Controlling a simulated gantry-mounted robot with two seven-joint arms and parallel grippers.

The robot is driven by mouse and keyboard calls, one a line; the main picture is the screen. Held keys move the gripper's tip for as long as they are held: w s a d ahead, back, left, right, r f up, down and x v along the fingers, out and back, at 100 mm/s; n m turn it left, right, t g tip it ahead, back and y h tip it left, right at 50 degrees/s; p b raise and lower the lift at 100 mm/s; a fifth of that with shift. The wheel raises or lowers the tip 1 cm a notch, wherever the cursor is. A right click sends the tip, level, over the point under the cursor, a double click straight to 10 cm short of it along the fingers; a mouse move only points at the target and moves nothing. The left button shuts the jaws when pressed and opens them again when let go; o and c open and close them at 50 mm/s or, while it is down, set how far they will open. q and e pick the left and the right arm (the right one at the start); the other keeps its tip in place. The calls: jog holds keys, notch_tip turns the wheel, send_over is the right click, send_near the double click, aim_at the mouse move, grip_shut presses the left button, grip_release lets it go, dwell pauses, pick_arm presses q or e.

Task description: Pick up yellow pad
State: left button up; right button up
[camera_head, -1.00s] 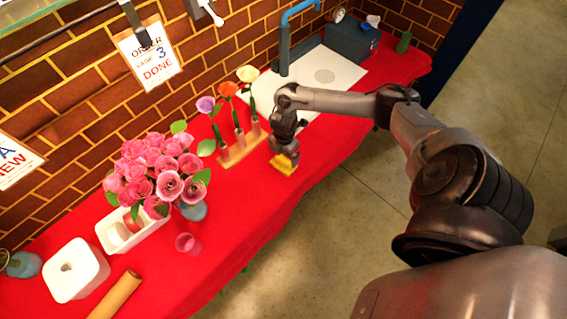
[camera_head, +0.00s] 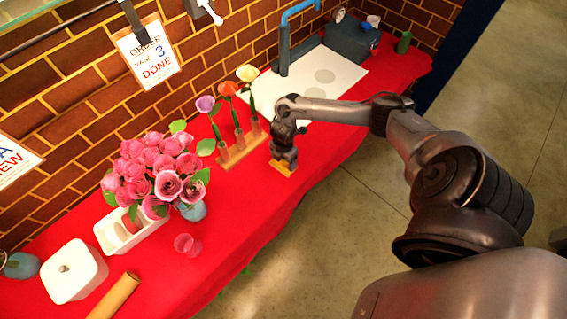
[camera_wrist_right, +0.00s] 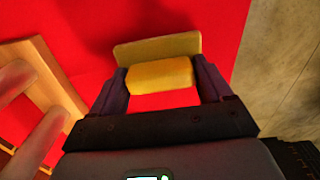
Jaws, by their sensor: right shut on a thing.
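The yellow pad (camera_head: 283,167) is at the front edge side of the red table, just right of the flower stand. In the right wrist view the yellow pad (camera_wrist_right: 160,75) has a raised block between the fingers and a flatter plate behind it. My right gripper (camera_head: 284,160) points down over it in the head view. In the right wrist view my right gripper (camera_wrist_right: 161,82) is shut on the yellow block, one finger at each end. Whether the pad touches the cloth is hard to tell. My left gripper is not in view.
A wooden stand (camera_head: 240,150) with several flower tubes stands close left of my right gripper. A vase of pink roses (camera_head: 155,175), a white caddy (camera_head: 130,235), a pink glass (camera_head: 185,244) and a white canister (camera_head: 73,270) stand further left. A white board (camera_head: 310,80) lies behind.

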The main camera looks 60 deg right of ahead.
jog(key=shift+r, duration=0.1)
jog(key=shift+r, duration=0.45)
jog(key=r, duration=0.1)
jog(key=r+p, duration=0.1)
jog(key=r, duration=0.1)
jog(key=shift+s+r, duration=0.2)
jog(key=shift+r, duration=0.1)
jog(key=s+r+p, duration=0.2)
jog(key=s+r, duration=0.4)
jog(key=s, duration=0.5)
jog(key=shift+d+r, duration=0.15)
jog(key=shift+d, duration=0.25)
jog(key=shift+s, duration=0.1)
jog(key=o, duration=0.4)
jog(key=shift+c, duration=1.4)
